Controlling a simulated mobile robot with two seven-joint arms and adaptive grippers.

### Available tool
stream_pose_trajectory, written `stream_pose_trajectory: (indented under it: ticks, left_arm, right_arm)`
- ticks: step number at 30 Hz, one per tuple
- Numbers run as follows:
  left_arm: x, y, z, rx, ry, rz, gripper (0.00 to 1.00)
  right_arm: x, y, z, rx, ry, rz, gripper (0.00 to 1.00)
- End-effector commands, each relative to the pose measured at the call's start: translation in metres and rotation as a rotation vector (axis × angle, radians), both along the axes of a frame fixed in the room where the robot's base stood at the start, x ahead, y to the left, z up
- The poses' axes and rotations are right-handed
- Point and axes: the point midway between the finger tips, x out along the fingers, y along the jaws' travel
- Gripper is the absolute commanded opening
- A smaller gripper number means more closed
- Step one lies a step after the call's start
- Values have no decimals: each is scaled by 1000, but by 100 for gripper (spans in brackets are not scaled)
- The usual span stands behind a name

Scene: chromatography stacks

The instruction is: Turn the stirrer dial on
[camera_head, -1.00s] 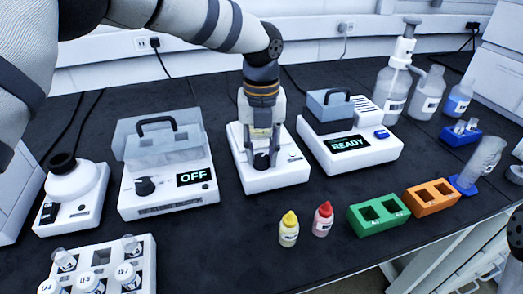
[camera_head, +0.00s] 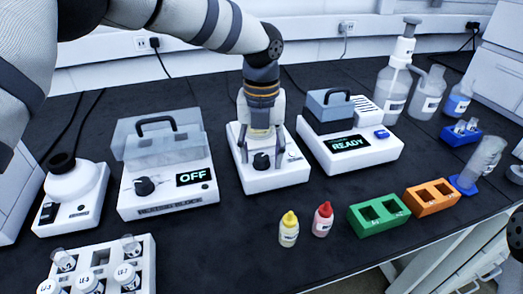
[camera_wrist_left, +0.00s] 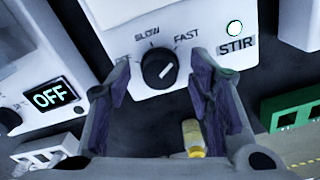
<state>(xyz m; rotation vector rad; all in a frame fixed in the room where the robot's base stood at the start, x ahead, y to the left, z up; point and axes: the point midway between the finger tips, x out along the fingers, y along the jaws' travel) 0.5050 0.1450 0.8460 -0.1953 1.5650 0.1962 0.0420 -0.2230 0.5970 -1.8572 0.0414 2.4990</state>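The stirrer (camera_head: 277,176) is a white box with a black dial (camera_head: 262,161) on its front face, in the middle of the head view. The SLOW and FAST labels are readable, and a third label at left is partly hidden. A round indicator (camera_wrist_left: 235,28) above the word STIR glows pale green-white. My left gripper (camera_head: 262,150) is over the stirrer, its fingers open on either side of the dial and apart from it. My right gripper is not clearly visible.
A heating block (camera_head: 168,190) reading OFF stands left of the stirrer, and a device (camera_head: 375,152) reading READY stands right. Yellow-capped (camera_head: 289,232) and red-capped (camera_head: 323,222) bottles, a green rack (camera_head: 378,214) and an orange rack (camera_head: 431,198) are in front. Bare black bench lies before the stirrer.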

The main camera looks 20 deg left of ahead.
Motion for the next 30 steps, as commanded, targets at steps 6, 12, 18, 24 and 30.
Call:
stream_pose_trajectory:
  ticks: [6,12,18,24,30]
  left_arm:
    - [1,0,3,0,-3,1,48]
    - [2,0,44,-1,-8,1,48]
    - [1,0,95,0,-6,0,48]
    - [1,0,119,0,-2,0,48]
    - [0,0,121,0,-1,0,48]
  right_arm:
    - [0,0,0,0,0,0,35]
    - [0,0,0,0,-1,0,35]
    - [0,0,0,0,-1,0,35]
    - [0,0,0,0,-1,0,35]
    - [0,0,0,0,0,0,35]
